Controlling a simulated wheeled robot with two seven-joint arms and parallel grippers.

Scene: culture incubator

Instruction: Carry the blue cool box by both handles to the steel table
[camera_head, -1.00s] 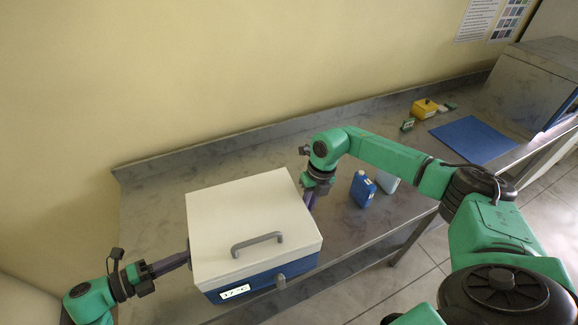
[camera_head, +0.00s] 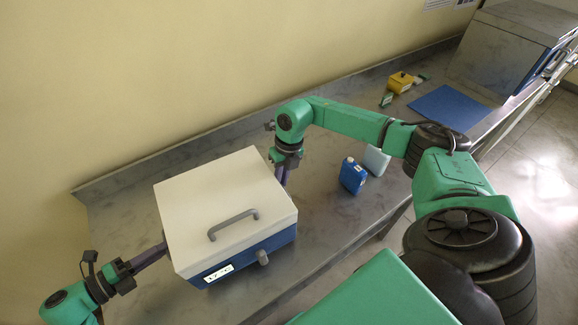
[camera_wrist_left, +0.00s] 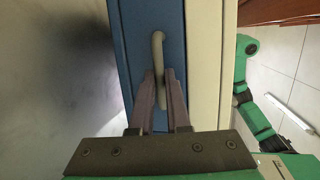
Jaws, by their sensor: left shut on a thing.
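The blue cool box (camera_head: 281,240) with a white lid (camera_head: 200,195) and a grey lid handle is over the steel table (camera_head: 330,235) at its near left part. Whether it rests on the table or hangs just above cannot be told. My left gripper (camera_head: 165,247) is at the box's left side; in the left wrist view its fingers (camera_wrist_left: 159,100) are shut on the grey side handle (camera_wrist_left: 157,60) against the blue wall. My right gripper (camera_head: 281,176) is at the box's right side, its fingertips and the handle there hidden behind the box.
A blue bottle (camera_head: 353,176) and a pale bottle (camera_head: 376,160) stand right of the box. A blue mat (camera_head: 447,107), a yellow box (camera_head: 400,82) and a steel cabinet (camera_head: 505,50) are farther right. The wall runs behind the table.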

